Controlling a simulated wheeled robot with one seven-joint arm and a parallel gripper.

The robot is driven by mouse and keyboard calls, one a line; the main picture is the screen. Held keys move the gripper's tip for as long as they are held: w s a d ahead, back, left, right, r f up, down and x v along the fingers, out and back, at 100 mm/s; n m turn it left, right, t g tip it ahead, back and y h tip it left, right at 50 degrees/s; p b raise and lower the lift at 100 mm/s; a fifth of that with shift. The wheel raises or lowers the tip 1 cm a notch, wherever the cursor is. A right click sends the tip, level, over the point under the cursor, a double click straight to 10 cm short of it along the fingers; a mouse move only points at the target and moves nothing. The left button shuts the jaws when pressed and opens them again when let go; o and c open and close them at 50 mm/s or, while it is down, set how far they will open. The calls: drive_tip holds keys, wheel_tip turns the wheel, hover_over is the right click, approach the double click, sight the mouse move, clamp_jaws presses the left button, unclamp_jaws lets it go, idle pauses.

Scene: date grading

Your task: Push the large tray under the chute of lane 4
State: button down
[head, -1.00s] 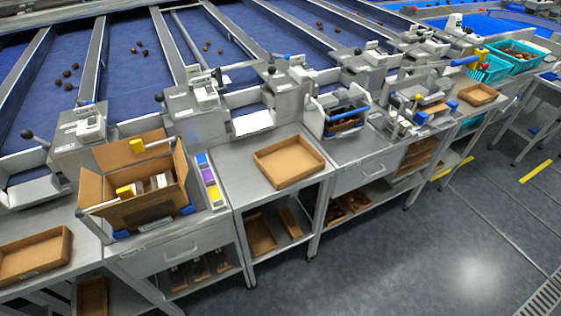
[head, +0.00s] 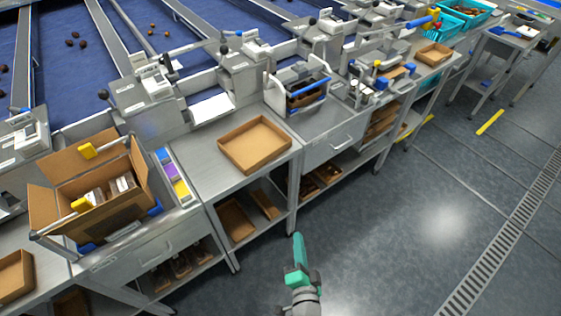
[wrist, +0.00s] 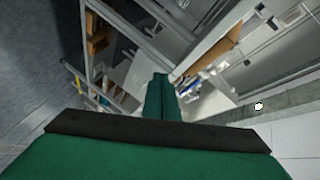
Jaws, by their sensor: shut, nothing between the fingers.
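The large tray is a shallow, empty brown cardboard tray (head: 238,163) on the grey worktop (head: 203,156) in the middle of the head view. Behind it, the lane's outlet with a pale white chute plate (head: 211,108) opens towards the worktop. I see no lane number that I can read. My green gripper (head: 297,238) is at the bottom of the head view, over the floor in front of the benches and apart from the tray. Its fingers are together and empty; they also show in the wrist view (wrist: 161,82).
An open cardboard box (head: 103,216) with packs stands left of the tray. A blue-handled device (head: 302,87) stands on the right. Smaller trays lie at the left edge and far right (head: 434,55). The floor (head: 400,220) on the right is clear.

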drive_tip(key=w+r+m+t+y, duration=0.1)
drive_tip(key=w+r+m+y, duration=0.1)
drive_tip(key=w+r, duration=0.35)
drive_tip(key=w+r+m+t+y, duration=0.1)
drive_tip(key=w+r+m+y, duration=0.15)
drive_tip(key=w, duration=0.55)
approach(278, 151)
drive_tip(key=w+d, duration=0.2)
drive_tip(key=w, duration=0.1)
drive_tip(key=w+a, duration=0.1)
drive_tip(key=w+a+n+h, duration=0.1)
drive_tip(key=a, duration=0.1)
drive_tip(key=shift+w+a, duration=0.2)
drive_tip(key=shift+a, duration=0.25)
